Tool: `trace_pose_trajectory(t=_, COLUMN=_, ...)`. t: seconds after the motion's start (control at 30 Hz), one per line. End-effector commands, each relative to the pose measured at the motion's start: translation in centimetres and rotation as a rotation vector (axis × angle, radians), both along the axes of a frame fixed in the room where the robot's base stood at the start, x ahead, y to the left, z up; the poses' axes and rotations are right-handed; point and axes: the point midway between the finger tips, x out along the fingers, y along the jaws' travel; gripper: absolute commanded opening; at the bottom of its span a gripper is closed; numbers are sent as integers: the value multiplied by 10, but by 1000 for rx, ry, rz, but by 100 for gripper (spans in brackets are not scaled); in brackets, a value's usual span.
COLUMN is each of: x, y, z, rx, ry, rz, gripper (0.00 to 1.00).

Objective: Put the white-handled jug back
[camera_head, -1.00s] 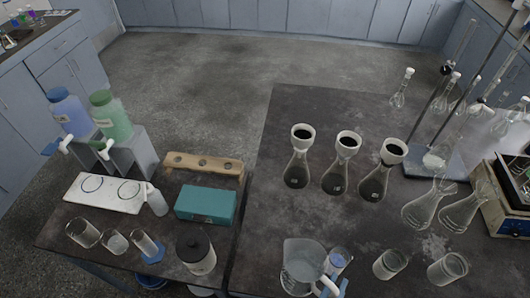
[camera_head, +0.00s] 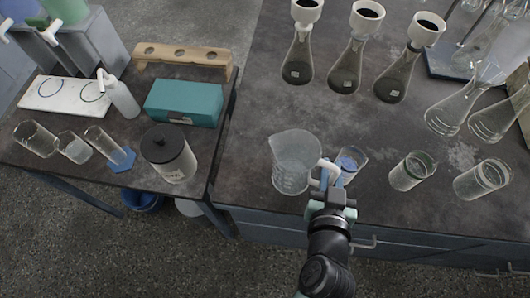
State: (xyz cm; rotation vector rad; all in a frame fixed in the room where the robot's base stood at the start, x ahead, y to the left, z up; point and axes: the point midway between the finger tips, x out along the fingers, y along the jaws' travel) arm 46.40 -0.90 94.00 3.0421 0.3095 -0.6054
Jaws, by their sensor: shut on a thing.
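The clear jug (camera_head: 293,163) with a white handle is upright at the front left of the right-hand bench (camera_head: 270,95). Its handle (camera_head: 328,170) points right, toward a small glass beaker with something blue in it (camera_head: 350,163). My gripper (camera_head: 328,188) comes from the front edge and is shut on the handle; the fingers partly hide it. I cannot tell whether the jug's base touches the bench.
Two glass beakers (camera_head: 410,172) (camera_head: 482,180) stand to the right. Several flasks with black-filled funnels (camera_head: 346,65) stand behind. A lower left table holds a black-lidded jar (camera_head: 169,155), a teal box (camera_head: 184,103) and a wooden rack (camera_head: 183,58). Bare bench lies behind the jug.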

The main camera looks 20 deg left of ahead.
Motion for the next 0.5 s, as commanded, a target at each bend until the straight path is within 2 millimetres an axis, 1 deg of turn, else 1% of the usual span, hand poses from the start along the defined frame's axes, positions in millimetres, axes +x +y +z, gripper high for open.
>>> trace_pose_trajectory(t=0.03, x=2, y=1, z=-13, rx=1, ry=-8, rz=10, gripper=0)
trace_pose_trajectory(t=0.23, x=7, y=5, z=-30, rx=2, ry=-10, rz=50, gripper=0)
trace_pose_trajectory(t=0.37, x=13, y=13, z=-31, rx=7, ry=-10, rz=81, gripper=0)
trace_pose_trajectory(t=0.5, x=25, y=29, z=-21, rx=13, ry=-11, rz=130, gripper=0)
